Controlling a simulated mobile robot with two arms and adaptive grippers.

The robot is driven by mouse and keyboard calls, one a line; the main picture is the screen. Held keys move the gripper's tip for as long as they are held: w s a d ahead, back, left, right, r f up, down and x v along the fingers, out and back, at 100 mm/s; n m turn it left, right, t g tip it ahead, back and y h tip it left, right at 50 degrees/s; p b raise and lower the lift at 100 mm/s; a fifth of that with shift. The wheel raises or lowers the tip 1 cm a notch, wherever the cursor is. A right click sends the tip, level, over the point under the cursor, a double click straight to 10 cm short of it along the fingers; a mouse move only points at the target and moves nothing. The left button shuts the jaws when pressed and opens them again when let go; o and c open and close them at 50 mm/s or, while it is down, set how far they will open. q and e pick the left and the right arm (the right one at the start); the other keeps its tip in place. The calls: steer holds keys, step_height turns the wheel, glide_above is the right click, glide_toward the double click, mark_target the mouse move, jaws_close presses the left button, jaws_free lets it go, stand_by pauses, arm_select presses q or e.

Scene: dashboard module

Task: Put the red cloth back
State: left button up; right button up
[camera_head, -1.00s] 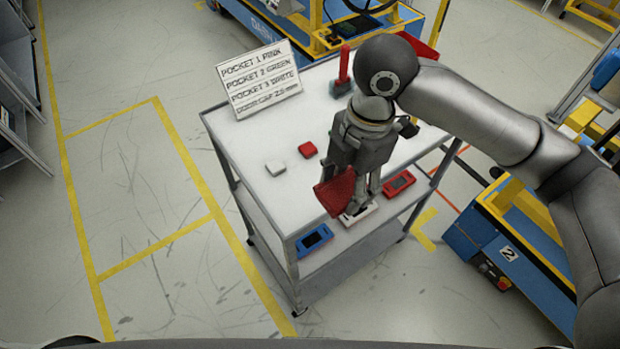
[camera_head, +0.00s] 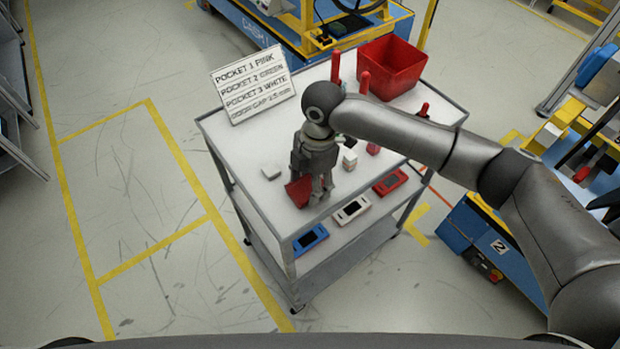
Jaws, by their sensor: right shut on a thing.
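The red cloth (camera_head: 297,193) hangs at the lower left of my right gripper (camera_head: 316,195), which is shut on it. The gripper points down over the near part of the white cart top (camera_head: 232,135), just behind the cart's front edge. I cannot tell whether the cloth touches the surface. My left gripper is not in view.
A white block (camera_head: 271,172) lies left of the gripper. A pale block (camera_head: 350,160) and a small red item (camera_head: 373,148) are to its right. A sign (camera_head: 252,85) and red bin (camera_head: 390,68) stand behind.

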steer(key=shift+f, duration=0.1)
steer(key=o, duration=0.9)
step_height(320, 180, up, 12)
steer(key=d+b, duration=0.1)
steer(key=shift+w+b, duration=0.3)
steer(key=shift+w, duration=0.05)
